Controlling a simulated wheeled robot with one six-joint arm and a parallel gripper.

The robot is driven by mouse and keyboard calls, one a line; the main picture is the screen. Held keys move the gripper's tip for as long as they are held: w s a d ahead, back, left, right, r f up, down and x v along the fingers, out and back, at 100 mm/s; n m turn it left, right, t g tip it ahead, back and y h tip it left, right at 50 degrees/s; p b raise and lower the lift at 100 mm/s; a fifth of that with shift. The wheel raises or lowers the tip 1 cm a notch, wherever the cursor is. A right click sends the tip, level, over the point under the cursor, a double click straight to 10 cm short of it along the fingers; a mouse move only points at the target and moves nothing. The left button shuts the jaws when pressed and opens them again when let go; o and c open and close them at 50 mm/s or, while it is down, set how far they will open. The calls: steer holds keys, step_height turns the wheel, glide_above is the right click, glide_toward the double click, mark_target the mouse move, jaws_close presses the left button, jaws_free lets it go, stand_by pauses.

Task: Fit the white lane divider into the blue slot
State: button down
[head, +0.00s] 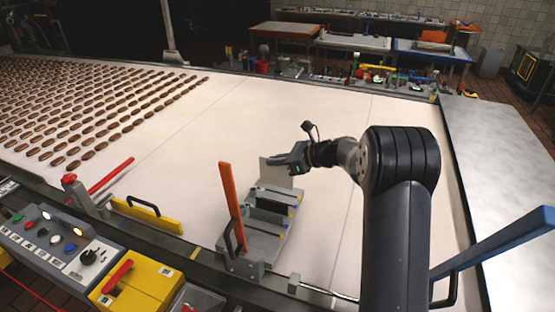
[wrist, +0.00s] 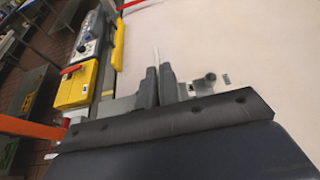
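The white lane divider (head: 275,170) is a thin pale panel, held upright above the far end of the grey slotted fixture (head: 262,241). My gripper (head: 300,156) is shut on it from the right. In the wrist view, the divider's thin white edge (wrist: 156,57) shows between the two dark fingers of my gripper (wrist: 156,80). The fixture has dark gaps and small coloured marks on its right side. A small bluish mark (head: 291,212) shows there, but the blue slot is too small to make out surely. I cannot tell whether the divider's lower edge touches the fixture.
An orange upright bar (head: 231,200) stands at the fixture's left. A yellow guard (head: 147,215) with a black handle and a red bar (head: 110,176) lie further left. Rows of brown biscuits fill the belt's far left. The pale belt (head: 280,115) beyond the fixture is clear. A blue bar (head: 500,241) slants at right.

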mark_target(276, 176)
steer(key=shift+f+b, duration=2)
steer(key=shift+f, duration=0.95)
steer(key=shift+f+b, duration=2.45)
steer(key=shift+f, duration=1.2)
steer(key=c, duration=1.5)
jaws_free()
steer(key=shift+c, duration=0.2)
steer(key=b+v, duration=0.1)
steer(key=v, duration=1)
steer(key=shift+b, duration=0.4)
steer(key=shift+a, duration=0.15)
steer(key=shift+r+p+x, duration=0.25)
steer(key=shift+p+x, duration=0.45)
steer(key=shift+x, duration=1.9)
steer(key=shift+r+p+x, duration=0.2)
steer(key=shift+p+x, duration=0.45)
steer(key=shift+x, duration=1.9)
